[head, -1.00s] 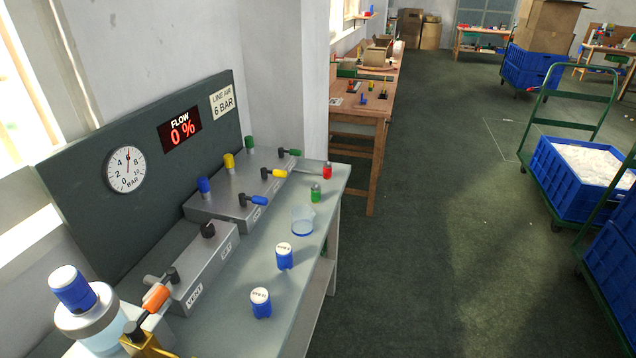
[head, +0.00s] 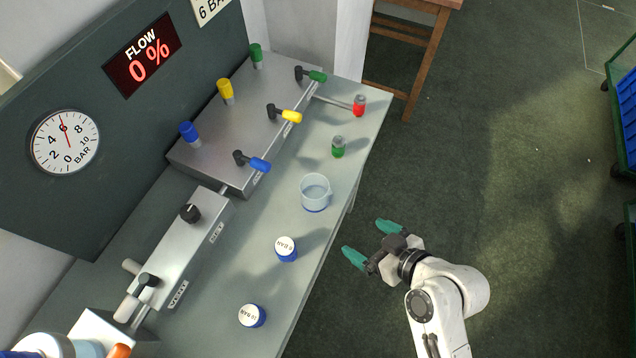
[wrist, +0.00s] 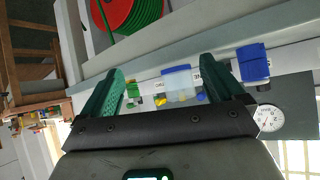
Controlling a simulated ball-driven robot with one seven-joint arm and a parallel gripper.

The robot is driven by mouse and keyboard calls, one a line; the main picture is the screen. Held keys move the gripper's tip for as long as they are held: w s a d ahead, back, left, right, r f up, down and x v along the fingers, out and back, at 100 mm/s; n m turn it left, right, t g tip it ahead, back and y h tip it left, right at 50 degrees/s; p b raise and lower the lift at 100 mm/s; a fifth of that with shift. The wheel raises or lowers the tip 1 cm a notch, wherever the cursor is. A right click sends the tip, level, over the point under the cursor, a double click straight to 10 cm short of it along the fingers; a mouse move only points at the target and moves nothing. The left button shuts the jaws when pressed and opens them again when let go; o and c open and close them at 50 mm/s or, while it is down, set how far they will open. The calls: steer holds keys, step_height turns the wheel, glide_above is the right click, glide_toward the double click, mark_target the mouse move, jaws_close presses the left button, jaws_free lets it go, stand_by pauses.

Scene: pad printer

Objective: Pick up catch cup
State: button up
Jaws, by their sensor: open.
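The catch cup (head: 315,193) is a clear, bluish cup standing upright near the front edge of the grey bench (head: 245,290). It also shows in the wrist view (wrist: 178,84), between my fingers and beyond them. My gripper (head: 367,240) has teal fingers and is open and empty. It is off the bench's front edge, to the lower right of the cup in the head view, and apart from it. In the wrist view the open fingers (wrist: 161,68) frame the cup.
A blue white-topped container (head: 286,249) and another (head: 252,316) stand on the bench. Green (head: 338,147) and red (head: 359,106) small items stand beyond the cup. A valve block (head: 245,125) lies behind. The wrist view shows a red reel with green hose (wrist: 128,12).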

steer(key=n+t+y+p, duration=0.1)
steer(key=t+y, duration=0.1)
glide_toward(324, 200)
steer(key=w+a+f, duration=0.2)
steer(key=x, duration=0.4)
steer(key=shift+a+p, duration=0.1)
steer(key=shift+p, duration=0.3)
steer(key=x, duration=0.1)
steer(key=p+x, duration=0.1)
steer(key=x, duration=0.2)
steer(key=shift+w+a+r+p, duration=0.1)
steer(key=shift+w+a+p, duration=0.2)
steer(key=shift+w, duration=0.05)
steer(key=shift+w+a+f, duration=0.3)
steer(key=shift+a, duration=0.05)
steer(key=shift+c, duration=0.3)
steer(key=c, duration=1)
steer(key=shift+o, duration=0.2)
steer(key=shift+r, duration=0.15)
